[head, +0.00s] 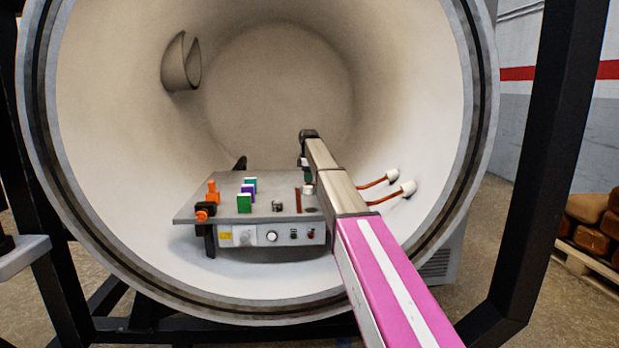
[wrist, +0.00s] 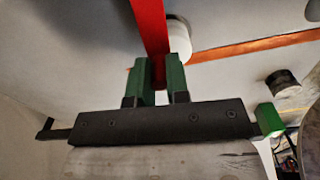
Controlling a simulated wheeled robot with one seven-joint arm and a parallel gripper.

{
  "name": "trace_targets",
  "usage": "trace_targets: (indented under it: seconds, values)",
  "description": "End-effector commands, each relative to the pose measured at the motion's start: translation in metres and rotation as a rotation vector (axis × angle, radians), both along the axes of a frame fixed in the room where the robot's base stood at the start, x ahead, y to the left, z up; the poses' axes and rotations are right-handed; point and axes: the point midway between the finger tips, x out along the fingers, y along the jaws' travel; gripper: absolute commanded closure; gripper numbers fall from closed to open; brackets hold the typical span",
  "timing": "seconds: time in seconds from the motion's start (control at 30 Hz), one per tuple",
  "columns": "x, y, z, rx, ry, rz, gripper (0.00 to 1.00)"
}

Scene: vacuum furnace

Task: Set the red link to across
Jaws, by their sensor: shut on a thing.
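The red link (wrist: 148,28) is a flat red bar in the wrist view. It runs from the top edge down between the two green fingers of my gripper (wrist: 158,76). The fingers are shut on its lower end. A white round post (wrist: 179,38) stands just right of the link; I cannot tell whether they touch. A flat copper strip (wrist: 255,46) extends to the right from near the post. In the head view my gripper (head: 307,176) is low over the right part of the grey table (head: 225,213), partly hidden by my arm. The red link cannot be made out there.
The table stands inside a round furnace chamber (head: 110,130). It carries a green block (head: 244,203), an orange part (head: 213,192) and a small dark-topped knob (head: 277,206). A panel with a dial (head: 271,236) is on its front. Two white-ended copper rods (head: 393,174) project at the right wall.

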Motion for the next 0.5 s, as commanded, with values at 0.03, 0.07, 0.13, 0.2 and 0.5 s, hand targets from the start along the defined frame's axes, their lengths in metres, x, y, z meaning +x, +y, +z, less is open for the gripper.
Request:
trace_targets:
  seconds: [0.03,0.07,0.13,0.2,0.5]
  values:
    - [-0.005,0.0,0.001,0.0,-0.001,0.023,1.0]
    - [-0.006,0.0,0.001,0.0,0.0,0.037,1.0]
    - [-0.009,0.001,0.001,0.0,0.0,0.064,1.0]
    - [-0.011,0.001,0.001,0.0,0.0,0.085,1.0]
    - [-0.015,0.001,0.001,0.0,0.0,0.124,1.0]
